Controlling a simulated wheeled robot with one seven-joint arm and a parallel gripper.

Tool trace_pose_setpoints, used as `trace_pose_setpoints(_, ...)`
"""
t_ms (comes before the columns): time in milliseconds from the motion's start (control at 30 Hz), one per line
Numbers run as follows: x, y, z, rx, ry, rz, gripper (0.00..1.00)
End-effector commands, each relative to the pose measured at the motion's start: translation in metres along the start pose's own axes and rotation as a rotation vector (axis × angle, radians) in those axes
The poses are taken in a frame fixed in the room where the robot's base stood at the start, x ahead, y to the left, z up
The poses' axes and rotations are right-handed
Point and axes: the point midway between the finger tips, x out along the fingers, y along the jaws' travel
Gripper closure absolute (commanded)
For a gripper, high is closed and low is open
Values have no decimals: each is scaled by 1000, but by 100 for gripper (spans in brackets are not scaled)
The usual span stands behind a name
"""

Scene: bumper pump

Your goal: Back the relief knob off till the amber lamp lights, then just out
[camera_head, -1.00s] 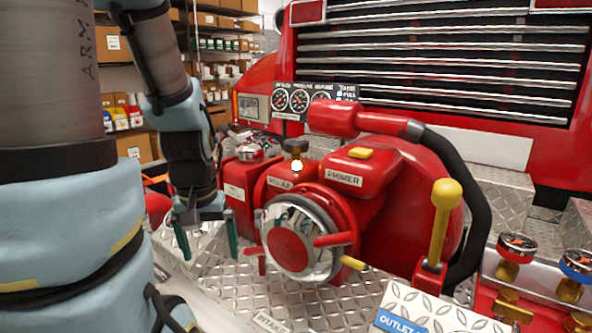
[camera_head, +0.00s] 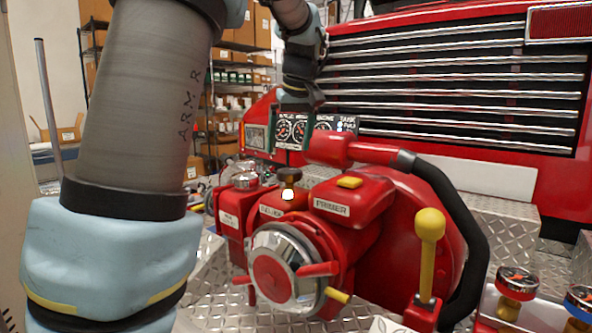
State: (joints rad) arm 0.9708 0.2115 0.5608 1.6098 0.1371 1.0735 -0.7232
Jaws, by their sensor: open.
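The relief knob (camera_head: 290,174), dark on top with a brassy stem, stands upright on the red relief housing (camera_head: 270,211) of the pump. A small lamp (camera_head: 288,195) sits on the housing just in front of the knob. It looks bright and nearly white; I cannot tell whether it is lit amber. My gripper (camera_head: 291,138) points down with its two green fingers apart. It is empty and appears above the knob in the picture, in front of the gauge panel. The depth between fingers and knob is hard to judge.
The red primer housing (camera_head: 350,200) stands right of the knob, and a silver-capped unit (camera_head: 243,182) stands left. A black hose (camera_head: 470,215) and a yellow-handled lever (camera_head: 429,250) are farther right. The gauges (camera_head: 300,130) and grille (camera_head: 455,85) lie behind.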

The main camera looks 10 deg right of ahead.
Motion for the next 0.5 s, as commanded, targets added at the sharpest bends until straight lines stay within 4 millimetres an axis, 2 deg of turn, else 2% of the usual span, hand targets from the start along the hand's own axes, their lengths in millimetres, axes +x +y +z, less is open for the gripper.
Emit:
trace_pose_setpoints(100,-17,13,-4,-22,23,-2,0)
trace_pose_setpoints(200,-18,15,-5,-30,28,-3,0)
trace_pose_setpoints(367,2,15,-6,-31,26,-5,0)
trace_pose_setpoints(500,29,14,-6,-29,25,-7,0)
